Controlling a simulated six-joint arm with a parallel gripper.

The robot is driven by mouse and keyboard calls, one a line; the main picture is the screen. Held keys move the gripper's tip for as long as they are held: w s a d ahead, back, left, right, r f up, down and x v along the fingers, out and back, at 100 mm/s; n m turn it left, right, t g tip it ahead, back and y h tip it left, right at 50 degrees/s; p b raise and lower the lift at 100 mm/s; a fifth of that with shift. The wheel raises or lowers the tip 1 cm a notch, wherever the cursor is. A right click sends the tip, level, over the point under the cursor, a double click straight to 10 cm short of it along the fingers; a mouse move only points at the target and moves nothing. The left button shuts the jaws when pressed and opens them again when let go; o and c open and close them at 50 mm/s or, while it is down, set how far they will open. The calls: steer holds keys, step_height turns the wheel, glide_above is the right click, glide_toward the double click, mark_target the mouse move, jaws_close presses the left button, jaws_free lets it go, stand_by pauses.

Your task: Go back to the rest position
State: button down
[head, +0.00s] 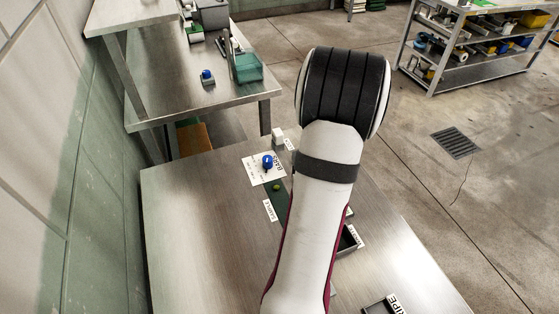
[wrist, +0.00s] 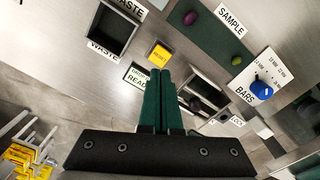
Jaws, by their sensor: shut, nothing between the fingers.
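My gripper (wrist: 158,75) shows in the wrist view with its two dark green fingers together and nothing between them. It is above the steel table (head: 190,215); my arm hides it in the head view. On the table, a dark green strip (wrist: 210,40) labelled SAMPLE bears a small purple fruit (wrist: 190,18) and a green fruit (wrist: 237,60). Beside it is a white dial plate marked BARS with a blue knob (wrist: 262,90). The knob also shows in the head view (head: 267,161).
A dark open bin (wrist: 112,28) labelled WASTE and a yellow block (wrist: 159,53) lie near the fingers in the wrist view. A second steel bench (head: 180,100) stands behind, a shelf rack (head: 470,62) at right.

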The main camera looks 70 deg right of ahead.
steer(key=w+a+r+n, duration=0.45)
steer(key=w+a, duration=0.35)
steer(key=a, duration=0.3)
steer(key=w+a+r+n, duration=0.3)
steer(key=w+a+r, duration=0.3)
steer(key=w+a, duration=0.3)
steer(key=s+a+r+n+y, duration=0.1)
steer(key=s+a+n, duration=0.3)
steer(key=a, duration=0.6)
steer(key=s+a+r+n, duration=0.1)
steer(key=s+a+n, duration=0.3)
steer(key=a, duration=0.7)
steer(key=shift+s+y, duration=0.2)
steer(key=shift+y, duration=0.2)
